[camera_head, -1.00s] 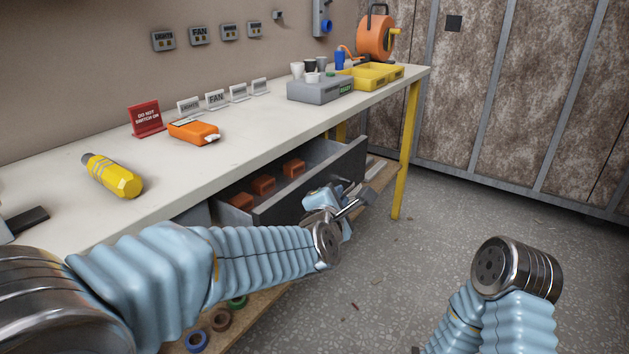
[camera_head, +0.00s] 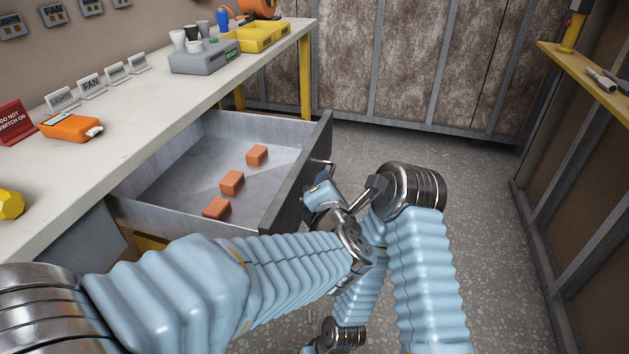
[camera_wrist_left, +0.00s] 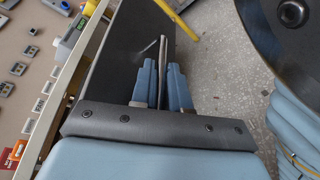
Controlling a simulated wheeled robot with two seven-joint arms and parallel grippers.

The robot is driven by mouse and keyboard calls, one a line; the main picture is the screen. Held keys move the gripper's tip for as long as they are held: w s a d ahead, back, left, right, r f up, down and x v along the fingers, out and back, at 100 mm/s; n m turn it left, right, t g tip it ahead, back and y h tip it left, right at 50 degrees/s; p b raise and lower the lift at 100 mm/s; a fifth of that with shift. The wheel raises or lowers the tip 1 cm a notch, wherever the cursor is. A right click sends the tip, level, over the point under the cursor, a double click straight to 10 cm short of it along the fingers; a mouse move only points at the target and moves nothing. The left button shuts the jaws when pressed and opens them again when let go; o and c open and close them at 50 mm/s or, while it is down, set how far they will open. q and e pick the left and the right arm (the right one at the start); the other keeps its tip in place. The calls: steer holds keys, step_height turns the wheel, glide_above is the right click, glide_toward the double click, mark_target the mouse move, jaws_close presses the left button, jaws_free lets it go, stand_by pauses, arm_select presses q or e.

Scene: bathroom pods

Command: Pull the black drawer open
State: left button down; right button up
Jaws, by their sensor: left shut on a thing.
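The black drawer (camera_head: 302,177) stands well out from under the workbench, its grey inside open to view in the head view. Its dark front also shows in the left wrist view (camera_wrist_left: 125,50). A metal bar handle (camera_head: 323,163) runs along the front and shows between the fingers in the left wrist view (camera_wrist_left: 163,58). My left gripper (camera_head: 322,190) is shut on this handle, with one blue finger on each side of the bar (camera_wrist_left: 162,88). My right arm is folded at the right of the head view; its gripper cannot be seen.
Three orange blocks (camera_head: 232,182) lie in the drawer. The workbench top (camera_head: 120,125) holds an orange device (camera_head: 70,127), a grey box with cups (camera_head: 204,58) and yellow trays (camera_head: 262,37). A yellow leg (camera_head: 306,75) stands beyond the drawer. Speckled floor (camera_head: 490,230) is clear at right.

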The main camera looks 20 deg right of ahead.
stand_by(0.3)
arm_select(q)
steer(key=c, duration=1.5)
jaws_free()
steer(key=b+v, duration=0.1)
steer(key=v, duration=1.3)
